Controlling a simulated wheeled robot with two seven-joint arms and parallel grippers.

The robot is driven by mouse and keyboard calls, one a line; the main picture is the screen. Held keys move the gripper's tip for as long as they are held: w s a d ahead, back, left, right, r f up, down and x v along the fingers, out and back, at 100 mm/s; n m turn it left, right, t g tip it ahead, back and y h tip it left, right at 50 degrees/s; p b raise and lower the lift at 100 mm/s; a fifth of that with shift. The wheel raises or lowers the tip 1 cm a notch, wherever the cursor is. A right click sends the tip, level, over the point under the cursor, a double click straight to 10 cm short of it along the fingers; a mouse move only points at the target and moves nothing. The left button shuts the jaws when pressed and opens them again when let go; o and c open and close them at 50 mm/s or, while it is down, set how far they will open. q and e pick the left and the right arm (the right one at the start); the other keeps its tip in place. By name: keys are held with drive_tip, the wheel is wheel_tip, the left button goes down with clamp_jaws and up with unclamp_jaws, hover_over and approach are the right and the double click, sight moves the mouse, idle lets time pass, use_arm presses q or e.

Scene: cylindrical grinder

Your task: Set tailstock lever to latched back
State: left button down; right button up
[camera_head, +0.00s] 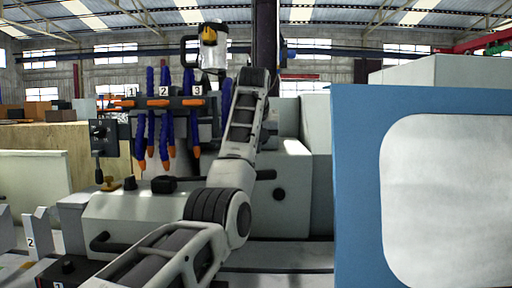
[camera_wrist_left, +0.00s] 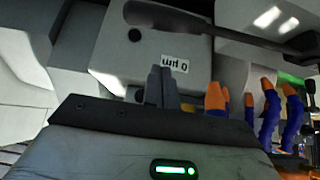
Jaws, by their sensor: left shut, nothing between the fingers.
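The tailstock lever (camera_head: 265,175) appears in the head view as a dark bar. Its right end sticks out beyond my left arm, and its middle is hidden behind that arm. In the left wrist view a long dark lever (camera_wrist_left: 215,25) runs across the top, thicker at its left end, over a grey housing with an upside-down "0 µm" label. My left gripper (camera_wrist_left: 162,88) is shut and empty, with its fingertips pointing at the housing below the label. A gap in the picture separates the fingertips from the lever. In the head view my left gripper is hidden behind my arm. My right gripper is out of view.
Blue hoses with orange nozzles (camera_head: 165,110) hang from a numbered rack left of my arm. A large blue-framed panel (camera_head: 355,180) fills the right. A knob (camera_head: 279,194) sits below the lever's right end. A control box (camera_head: 104,137) stands at left.

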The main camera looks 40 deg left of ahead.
use_arm(q)
drive_tip(key=shift+w+a+f+p, duration=0.15)
drive_tip(key=shift+f+p, duration=0.2)
drive_tip(key=shift+f, duration=0.65)
drive_tip(key=shift+w+a+f+p, duration=0.1)
drive_tip(key=shift+f+p, duration=0.25)
drive_tip(key=shift+f, duration=0.65)
drive_tip(key=shift+w+a+f+p, duration=0.15)
drive_tip(key=shift+f+p, duration=0.2)
drive_tip(key=shift+f, duration=0.65)
drive_tip(key=shift+d, duration=0.15)
